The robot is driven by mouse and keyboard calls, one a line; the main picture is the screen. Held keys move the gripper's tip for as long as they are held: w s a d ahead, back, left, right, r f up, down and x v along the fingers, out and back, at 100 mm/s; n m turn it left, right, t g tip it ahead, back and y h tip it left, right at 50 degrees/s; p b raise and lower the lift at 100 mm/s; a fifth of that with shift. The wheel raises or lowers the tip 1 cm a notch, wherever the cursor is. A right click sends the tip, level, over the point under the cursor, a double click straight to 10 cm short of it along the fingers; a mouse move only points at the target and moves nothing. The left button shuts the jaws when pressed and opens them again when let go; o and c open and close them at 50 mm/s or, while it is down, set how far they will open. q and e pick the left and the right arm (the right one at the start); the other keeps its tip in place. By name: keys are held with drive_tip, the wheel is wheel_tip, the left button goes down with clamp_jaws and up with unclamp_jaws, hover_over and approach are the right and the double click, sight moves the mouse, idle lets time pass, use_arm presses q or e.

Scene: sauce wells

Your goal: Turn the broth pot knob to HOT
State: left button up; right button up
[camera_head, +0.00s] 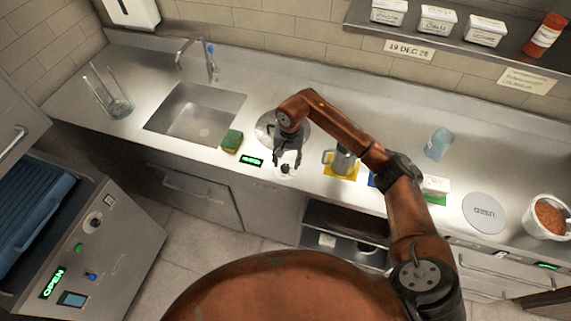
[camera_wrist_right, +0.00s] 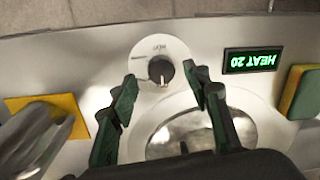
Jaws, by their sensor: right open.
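The black broth pot knob (camera_head: 287,169) sits on a white round dial at the counter's front edge. In the wrist view the knob (camera_wrist_right: 160,70) has a pale mark towards the bottom of the picture; small dial lettering is hard to read. The round steel broth pot (camera_head: 264,128) is set in the counter behind the knob, partly hidden by my arm. My right gripper (camera_head: 287,158) is open and empty above the knob, its fingers either side of it in the wrist view, apparently not touching. My left gripper is not in view.
A green and yellow sponge (camera_head: 232,140) lies left of the display, near the sink (camera_head: 195,112). A metal jug (camera_head: 343,158) stands on a yellow mat (camera_head: 339,173) right of the knob.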

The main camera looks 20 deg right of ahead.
sight(285, 168)
drive_tip(key=shift+a+f, duration=0.1)
drive_tip(key=shift+f, duration=1)
drive_tip(key=c, duration=1.2)
